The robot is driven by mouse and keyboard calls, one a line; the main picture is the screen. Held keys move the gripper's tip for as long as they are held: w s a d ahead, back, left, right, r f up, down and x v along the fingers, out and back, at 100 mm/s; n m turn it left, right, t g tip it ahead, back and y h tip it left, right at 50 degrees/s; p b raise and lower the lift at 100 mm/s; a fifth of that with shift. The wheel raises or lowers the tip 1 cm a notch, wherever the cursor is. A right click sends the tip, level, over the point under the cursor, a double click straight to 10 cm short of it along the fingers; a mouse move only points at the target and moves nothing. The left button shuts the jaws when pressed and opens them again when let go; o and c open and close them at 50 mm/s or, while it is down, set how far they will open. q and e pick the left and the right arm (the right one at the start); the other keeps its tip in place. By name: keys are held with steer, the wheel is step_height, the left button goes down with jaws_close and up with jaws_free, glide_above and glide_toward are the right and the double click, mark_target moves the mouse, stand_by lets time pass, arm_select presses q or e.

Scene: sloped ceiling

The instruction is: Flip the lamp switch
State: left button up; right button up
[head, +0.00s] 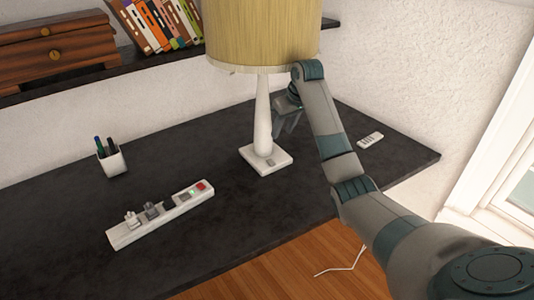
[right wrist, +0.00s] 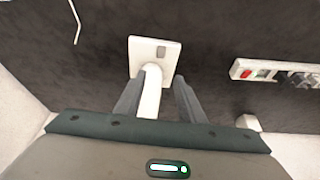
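The lamp (head: 262,115) stands upright on the dark desk, with a wide tan shade, a white stem and a square white base. A small grey switch (head: 270,162) is on top of the base; it also shows in the right wrist view (right wrist: 161,52). My right gripper (head: 286,128) is just right of the stem, below the shade and above the base. In the right wrist view its two fingers (right wrist: 155,95) are apart, with the white stem (right wrist: 151,100) showing in the gap. I see no contact with the switch. My left gripper is not in view.
A white power strip (head: 160,215) with plugs and a red switch lies left of the lamp. A pen cup (head: 111,160) stands further left. A small white remote (head: 370,140) lies at right. A shelf (head: 60,84) with books and a drawer box hangs behind.

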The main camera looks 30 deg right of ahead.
steer(key=p, duration=0.3)
glide_toward(269, 160)
steer(key=x, duration=0.5)
steer(key=shift+f, duration=0.2)
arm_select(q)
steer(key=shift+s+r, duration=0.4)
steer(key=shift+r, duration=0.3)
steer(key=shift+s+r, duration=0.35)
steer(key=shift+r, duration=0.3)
arm_select(e)
steer(key=shift+x, duration=0.9)
jaws_close()
